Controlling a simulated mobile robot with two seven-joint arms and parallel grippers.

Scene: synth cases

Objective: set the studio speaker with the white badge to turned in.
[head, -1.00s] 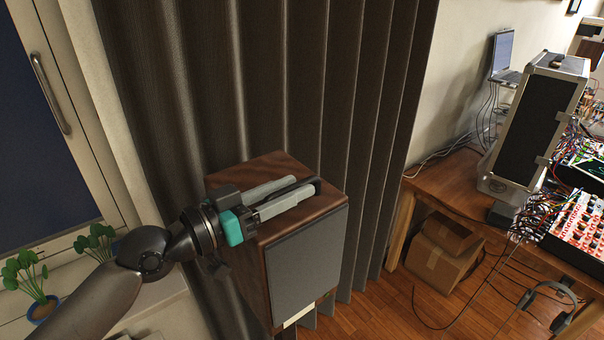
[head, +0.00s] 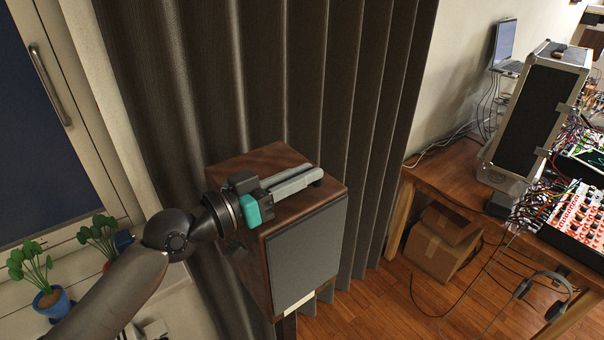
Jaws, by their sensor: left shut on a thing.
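The studio speaker (head: 305,255) stands in the middle of the head view, before the curtain. It has a brown wooden cabinet and a dark grey front grille, which faces toward the lower right. A small pale patch (head: 299,304), perhaps the white badge, shows at the lower edge of its front. My left gripper (head: 305,179) lies over the speaker's top, its fingers close together. They are shut on a dark handle-like part of the speaker, mostly hidden by the fingers. The speaker's base is out of clear sight. My right gripper is not in view.
A dark pleated curtain (head: 310,80) hangs right behind the speaker. Potted plants (head: 50,300) stand on the sill at left. At right, a wooden desk (head: 450,185) carries a black case (head: 535,115), a laptop and cabled gear.

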